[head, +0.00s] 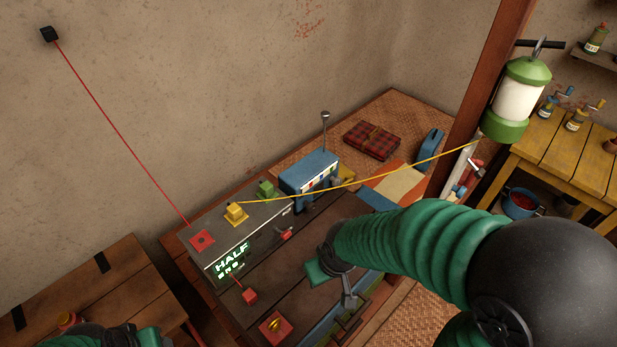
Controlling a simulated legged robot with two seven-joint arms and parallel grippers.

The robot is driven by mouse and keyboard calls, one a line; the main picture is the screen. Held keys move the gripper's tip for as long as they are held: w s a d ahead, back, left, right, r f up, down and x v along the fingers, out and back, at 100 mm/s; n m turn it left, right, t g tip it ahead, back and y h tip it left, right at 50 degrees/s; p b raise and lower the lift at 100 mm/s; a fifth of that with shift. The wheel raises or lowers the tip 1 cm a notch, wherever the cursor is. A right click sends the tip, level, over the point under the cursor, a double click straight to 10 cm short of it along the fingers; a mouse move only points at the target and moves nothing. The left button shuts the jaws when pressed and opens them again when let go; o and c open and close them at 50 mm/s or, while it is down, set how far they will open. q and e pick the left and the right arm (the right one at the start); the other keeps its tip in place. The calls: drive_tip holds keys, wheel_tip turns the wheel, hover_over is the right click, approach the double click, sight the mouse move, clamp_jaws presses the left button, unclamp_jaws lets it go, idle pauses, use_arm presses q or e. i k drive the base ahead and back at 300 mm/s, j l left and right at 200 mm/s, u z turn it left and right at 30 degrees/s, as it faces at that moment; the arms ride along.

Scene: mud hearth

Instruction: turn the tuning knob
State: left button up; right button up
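A small blue radio-like box (309,171) with an upright antenna (325,130) stands at the back of the dark bench, its front showing a pale, multicoloured strip. Dark rounded parts (309,204) sit low at its front; I cannot tell which is the tuning knob. My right gripper (330,270) is over the bench, in front of and below the radio, apart from it. Its green pad shows, but its opening is unclear. My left gripper (145,337) is mostly cut off at the bottom left edge, far from the radio.
A grey box (225,242) with a lit "HALF" display stands left of the radio, with yellow and green blocks on top. Red and yellow cords cross the view. A wooden post (484,80) with a green-white lantern (521,97) rises at right. A plaid cloth (372,138) lies behind.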

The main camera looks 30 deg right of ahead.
sight(337, 181)
drive_tip(key=k+j+z, duration=0.15)
drive_tip(key=z, duration=0.3)
drive_tip(key=k+j+z, duration=0.15)
drive_tip(key=z, duration=0.25)
drive_tip(key=i+j, duration=0.35)
drive_tip(key=j, duration=0.2)
